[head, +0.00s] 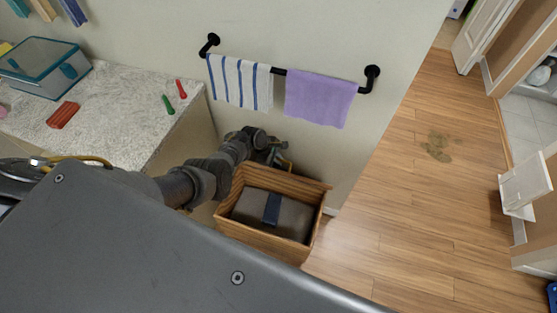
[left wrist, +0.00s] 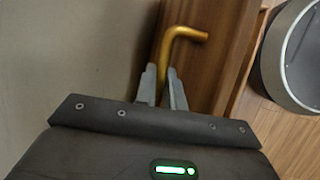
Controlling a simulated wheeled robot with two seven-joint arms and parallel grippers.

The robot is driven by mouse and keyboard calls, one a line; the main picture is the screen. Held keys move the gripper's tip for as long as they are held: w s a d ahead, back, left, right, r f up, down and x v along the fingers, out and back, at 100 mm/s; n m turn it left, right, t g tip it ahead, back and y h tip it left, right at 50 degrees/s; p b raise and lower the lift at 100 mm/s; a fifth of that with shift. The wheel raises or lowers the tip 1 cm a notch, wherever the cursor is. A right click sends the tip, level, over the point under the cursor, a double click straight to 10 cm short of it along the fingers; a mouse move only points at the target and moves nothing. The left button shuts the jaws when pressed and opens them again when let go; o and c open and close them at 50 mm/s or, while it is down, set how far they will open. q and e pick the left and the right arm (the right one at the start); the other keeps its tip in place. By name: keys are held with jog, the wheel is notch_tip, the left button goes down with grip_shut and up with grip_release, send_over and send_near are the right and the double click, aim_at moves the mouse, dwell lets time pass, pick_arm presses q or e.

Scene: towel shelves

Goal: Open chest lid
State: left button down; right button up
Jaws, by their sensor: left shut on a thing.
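The wooden chest (head: 268,243) stands on the floor by the wall, below the towel bar. Its top is open in the head view, and a dark grey item with a blue band (head: 272,208) lies inside. A raised wooden panel at its back edge (head: 300,183) looks like the lid. My left gripper (head: 284,163) is at the chest's back left corner, small and partly hidden by my arm. In the left wrist view its fingers (left wrist: 163,88) are shut on a bent brass handle (left wrist: 184,36) in front of a wooden surface. My right gripper is not in view.
A striped towel (head: 240,82) and a purple towel (head: 319,98) hang on the bar above the chest. A stone counter (head: 125,110) with small items and a glass box (head: 42,68) is at left. Wooden floor (head: 400,210) is open at right, with a brown stain.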

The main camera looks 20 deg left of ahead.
pick_arm(q)
jog(key=c, duration=1.5)
grip_release()
jog(key=shift+c, duration=0.2)
jog(key=shift+o, duration=0.2)
jog(key=shift+s+a+r+p, duration=0.1)
jog(key=shift+r+p, duration=0.25)
jog(key=p+v, duration=0.5)
jog(key=v, duration=0.5)
